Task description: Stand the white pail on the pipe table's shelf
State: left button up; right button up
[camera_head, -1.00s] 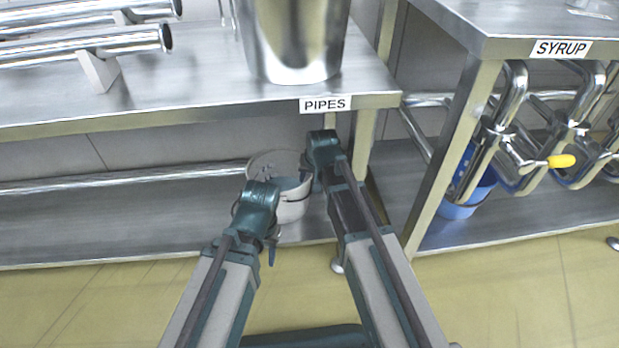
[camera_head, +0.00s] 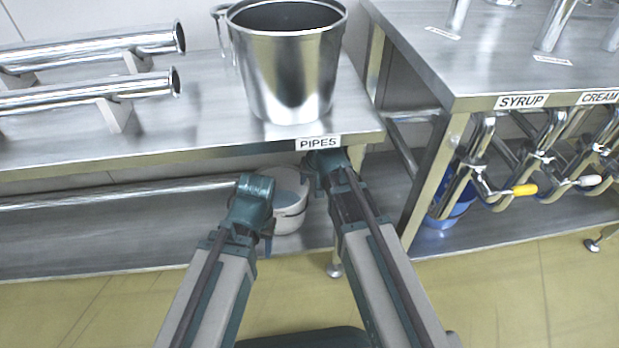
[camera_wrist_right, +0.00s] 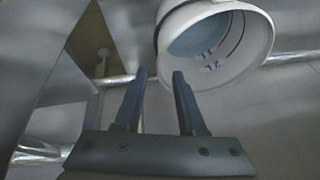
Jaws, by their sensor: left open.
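The white pail (camera_head: 291,217) is on the lower shelf (camera_head: 130,241) of the table labelled PIPES, and looks upright. My left gripper (camera_head: 257,212) is at the pail's left side, its fingers mostly hidden by my wrist; I cannot tell whether it touches the pail. My right gripper (camera_head: 325,165) is at the pail's upper right, under the table edge. In the right wrist view my right gripper (camera_wrist_right: 159,73) is open, with nothing between its fingers. The pail's pale rim and bluish inside (camera_wrist_right: 210,38) show just beyond the fingertips.
A large steel pot (camera_head: 285,75) stands on the pipe table's top (camera_head: 200,110), near its front right corner. Steel pipes (camera_head: 90,92) lie on racks at left. The SYRUP table (camera_head: 450,60) stands at right, with a blue bucket (camera_head: 440,218) beneath. The lower shelf's left part is clear.

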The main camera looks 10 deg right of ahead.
jog(key=s+a+f+n+g+h, duration=0.1)
jog(key=s+a+n+g, duration=0.1)
jog(key=s, duration=0.7)
jog(key=s+a+n+g+h, duration=0.1)
jog(key=s+n, duration=0.3)
jog(key=s, duration=0.6)
jog(key=shift+s+a+f+g, duration=0.15)
jog(key=shift+a+f+g, duration=0.3)
jog(key=shift+g, duration=0.35)
